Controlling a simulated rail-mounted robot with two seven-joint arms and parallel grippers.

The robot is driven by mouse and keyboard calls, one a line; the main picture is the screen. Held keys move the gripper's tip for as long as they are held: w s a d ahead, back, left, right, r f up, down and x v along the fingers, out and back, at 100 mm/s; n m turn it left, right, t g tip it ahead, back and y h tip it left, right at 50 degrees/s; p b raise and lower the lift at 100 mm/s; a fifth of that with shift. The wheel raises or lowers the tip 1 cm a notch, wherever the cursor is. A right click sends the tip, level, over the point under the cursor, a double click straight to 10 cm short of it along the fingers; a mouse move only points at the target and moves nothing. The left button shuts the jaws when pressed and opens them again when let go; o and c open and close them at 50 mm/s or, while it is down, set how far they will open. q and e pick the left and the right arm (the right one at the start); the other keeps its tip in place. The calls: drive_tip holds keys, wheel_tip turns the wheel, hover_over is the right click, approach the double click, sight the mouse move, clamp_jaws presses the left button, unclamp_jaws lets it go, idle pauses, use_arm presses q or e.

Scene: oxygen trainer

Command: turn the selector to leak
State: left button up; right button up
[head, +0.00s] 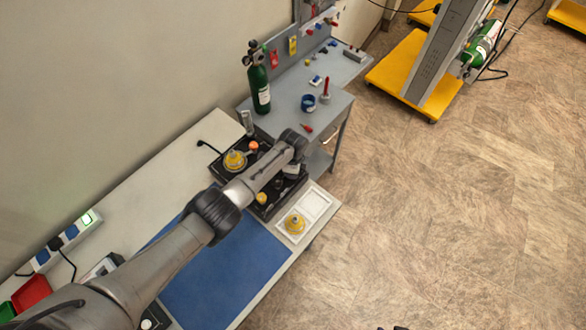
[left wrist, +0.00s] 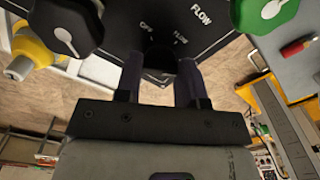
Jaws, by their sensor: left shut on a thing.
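The oxygen trainer is a black panel (head: 226,170) on the bench, partly hidden under my left arm in the head view. In the left wrist view the panel (left wrist: 122,22) carries the white words OFF and FLOW. My left gripper (left wrist: 160,68) has one finger on each side of a dark knob (left wrist: 161,56), which looks like the selector, and is shut on it. The knob's pointer and any leak mark cannot be made out. A black knob with a white pointer (left wrist: 66,24) and a green knob (left wrist: 268,12) flank it. My right gripper is not seen.
A yellow fitting (head: 235,160) stands on the panel, and another (head: 295,223) sits in a white tray (head: 316,204). A blue mat (head: 225,275) covers the near bench. A green cylinder (head: 260,88) stands on the grey table (head: 335,105) behind. The floor to the right is open.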

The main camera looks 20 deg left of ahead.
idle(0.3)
use_arm(q)
drive_tip(key=o, duration=0.9)
drive_tip(key=shift+o, duration=0.2)
drive_tip(key=shift+r, duration=0.3)
wheel_tip(320, 180, up, 13)
drive_tip(key=p, duration=0.2)
drive_tip(key=shift+r, duration=0.1)
